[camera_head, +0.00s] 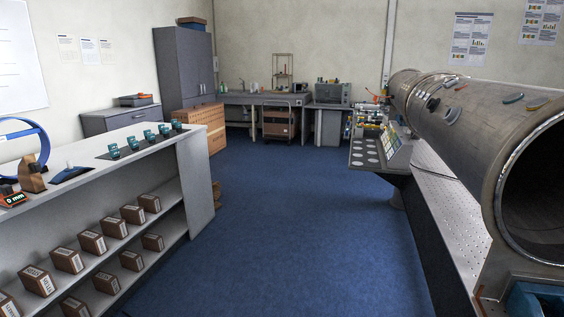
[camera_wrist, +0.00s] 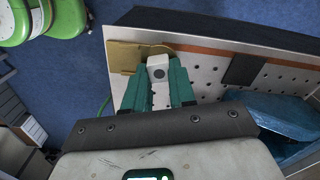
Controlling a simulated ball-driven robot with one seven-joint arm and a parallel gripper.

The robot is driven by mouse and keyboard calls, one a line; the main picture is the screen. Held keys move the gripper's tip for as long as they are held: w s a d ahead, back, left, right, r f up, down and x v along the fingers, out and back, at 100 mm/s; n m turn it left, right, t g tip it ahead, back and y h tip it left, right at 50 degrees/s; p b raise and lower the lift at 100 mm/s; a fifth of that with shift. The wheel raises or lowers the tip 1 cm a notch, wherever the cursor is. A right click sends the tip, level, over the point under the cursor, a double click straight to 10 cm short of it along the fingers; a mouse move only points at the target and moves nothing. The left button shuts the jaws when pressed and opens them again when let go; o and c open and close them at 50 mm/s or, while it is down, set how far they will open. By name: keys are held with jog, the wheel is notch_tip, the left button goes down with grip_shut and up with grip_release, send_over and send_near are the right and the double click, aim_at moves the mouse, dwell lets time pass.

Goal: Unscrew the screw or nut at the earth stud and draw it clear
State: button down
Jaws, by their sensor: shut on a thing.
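In the wrist view my gripper (camera_wrist: 158,88), with teal fingers, is shut on a small pale grey piece (camera_wrist: 158,67) at its fingertips. This looks like the screw or nut of the earth stud. It sits over a brass-coloured plate (camera_wrist: 122,58) at the left end of the perforated metal bench top (camera_wrist: 206,72). The stud itself is hidden behind the piece and the fingers. I cannot tell whether the piece still touches the plate. In the head view neither my gripper nor the stud can be made out.
A green cable (camera_wrist: 104,104) hangs beside the left finger. Green rounded vessels (camera_wrist: 62,15) stand on the blue floor at upper left. A blue object (camera_wrist: 283,112) is at right. In the head view a large steel pipe (camera_head: 455,105) lies along the bench; the floor (camera_head: 300,220) is clear.

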jog(key=shift+r, duration=0.15)
jog(key=shift+r+p, duration=0.3)
jog(key=shift+r, duration=1.35)
notch_tip(320, 180, up, 6)
jog(key=shift+p, duration=1.25)
